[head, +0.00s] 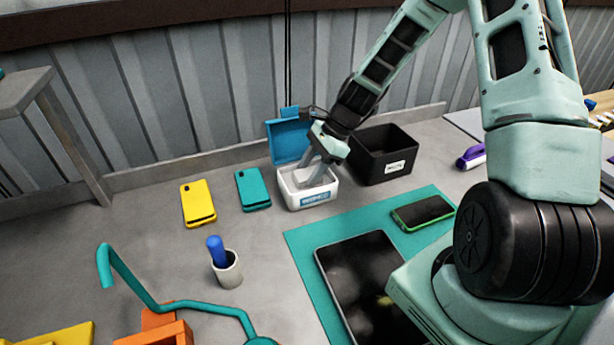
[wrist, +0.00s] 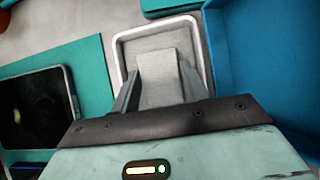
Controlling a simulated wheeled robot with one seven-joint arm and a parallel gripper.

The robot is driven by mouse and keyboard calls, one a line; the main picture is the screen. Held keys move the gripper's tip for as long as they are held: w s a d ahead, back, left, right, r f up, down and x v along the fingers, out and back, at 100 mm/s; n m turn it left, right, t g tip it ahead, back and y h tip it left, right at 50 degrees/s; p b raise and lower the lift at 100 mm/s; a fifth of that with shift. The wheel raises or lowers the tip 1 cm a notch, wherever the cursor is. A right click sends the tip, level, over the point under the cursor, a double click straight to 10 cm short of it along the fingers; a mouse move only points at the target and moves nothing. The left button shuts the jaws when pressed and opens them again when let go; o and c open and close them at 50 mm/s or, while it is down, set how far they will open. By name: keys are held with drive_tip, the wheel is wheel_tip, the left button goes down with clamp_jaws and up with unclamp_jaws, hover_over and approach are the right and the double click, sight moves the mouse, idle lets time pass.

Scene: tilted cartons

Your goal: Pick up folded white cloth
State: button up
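The folded white cloth (wrist: 160,80) shows in the wrist view as a pale, flat-sided piece inside the open white box (wrist: 208,58). My gripper (wrist: 160,78) reaches down into this box, one grey finger flush against each side of the cloth, with no gap visible. In the head view, my gripper (head: 318,172) is inside the white box (head: 308,196), and the cloth is hard to tell apart from the fingers and walls. The cloth's lower part is hidden.
The box's blue lid (head: 289,140) stands raised behind. A black bin (head: 384,155) is close on the right. A teal phone (head: 252,189) and yellow phone (head: 198,203) lie left. A teal mat (head: 305,253) with a tablet (head: 365,285) and green-edged phone (head: 424,212) lies in front.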

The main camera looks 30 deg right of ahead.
sight(310, 173)
drive_tip(key=shift+c, duration=0.4)
wheel_tip(310, 173, up, 10)
drive_tip(key=shift+b, duration=0.45)
drive_tip(key=o, duration=0.4)
drive_tip(key=shift+c, duration=1.2)
